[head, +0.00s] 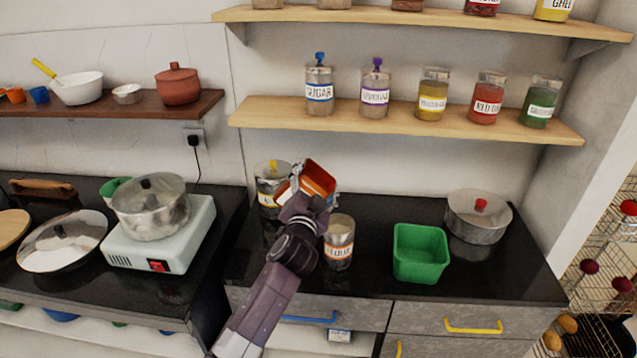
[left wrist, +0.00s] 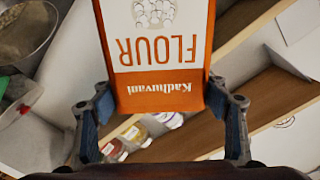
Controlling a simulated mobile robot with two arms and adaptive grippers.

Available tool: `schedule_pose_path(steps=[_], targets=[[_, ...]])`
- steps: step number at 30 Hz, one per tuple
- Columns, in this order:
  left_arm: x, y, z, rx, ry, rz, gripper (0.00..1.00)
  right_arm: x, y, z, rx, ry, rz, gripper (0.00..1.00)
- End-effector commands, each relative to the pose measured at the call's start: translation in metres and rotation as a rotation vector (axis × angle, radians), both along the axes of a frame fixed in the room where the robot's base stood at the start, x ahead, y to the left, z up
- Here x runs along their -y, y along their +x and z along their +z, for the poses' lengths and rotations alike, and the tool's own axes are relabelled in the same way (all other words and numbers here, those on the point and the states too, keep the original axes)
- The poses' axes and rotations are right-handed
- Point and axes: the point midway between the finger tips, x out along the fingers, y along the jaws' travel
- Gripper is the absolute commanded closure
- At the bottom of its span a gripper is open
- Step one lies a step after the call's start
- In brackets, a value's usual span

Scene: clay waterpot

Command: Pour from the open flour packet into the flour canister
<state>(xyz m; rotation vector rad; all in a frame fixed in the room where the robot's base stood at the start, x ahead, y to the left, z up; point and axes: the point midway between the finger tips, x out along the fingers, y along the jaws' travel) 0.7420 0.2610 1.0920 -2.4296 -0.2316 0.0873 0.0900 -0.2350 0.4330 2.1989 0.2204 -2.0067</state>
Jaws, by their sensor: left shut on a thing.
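The orange and white flour packet (head: 317,180) is held tilted above the counter, its opening side up to the right. In the left wrist view the packet (left wrist: 160,60) shows its "FLOUR" lettering upside down. My left gripper (head: 306,203) is shut on the packet, with a finger on each side of it (left wrist: 163,125). A lidless canister (head: 339,243) with an orange label stands on the counter just right of and below the packet; its label is too small to read surely. My right gripper is not in view.
A canister with a yellow knob (head: 271,182) stands behind my left gripper. A green bin (head: 420,254) and a lidded steel pot (head: 478,217) stand to the right. A stove (head: 160,240) is at left. A shelf of jars (head: 400,122) hangs above.

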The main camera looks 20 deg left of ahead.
Motion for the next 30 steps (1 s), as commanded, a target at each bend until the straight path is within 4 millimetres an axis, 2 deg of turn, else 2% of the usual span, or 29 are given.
schedule_pose_path(steps=[3, 7, 17, 20, 26, 30], targets=[[0.000, 0.001, 0.003, -0.008, 0.037, 0.001, 0.82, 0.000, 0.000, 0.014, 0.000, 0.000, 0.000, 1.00], [0.001, 0.001, 0.002, -0.009, 0.048, -0.001, 0.82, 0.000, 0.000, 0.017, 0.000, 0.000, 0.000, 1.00], [-0.002, 0.000, 0.030, 0.043, -0.209, -0.002, 0.82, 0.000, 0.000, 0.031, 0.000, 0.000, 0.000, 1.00], [-0.002, -0.001, 0.030, 0.050, -0.246, -0.001, 0.82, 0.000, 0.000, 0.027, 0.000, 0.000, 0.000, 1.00], [-0.003, 0.000, 0.022, 0.045, -0.216, -0.001, 0.82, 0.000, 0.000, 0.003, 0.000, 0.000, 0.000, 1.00], [-0.002, 0.000, 0.031, 0.048, -0.230, -0.001, 0.82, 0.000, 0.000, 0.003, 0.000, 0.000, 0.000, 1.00]])
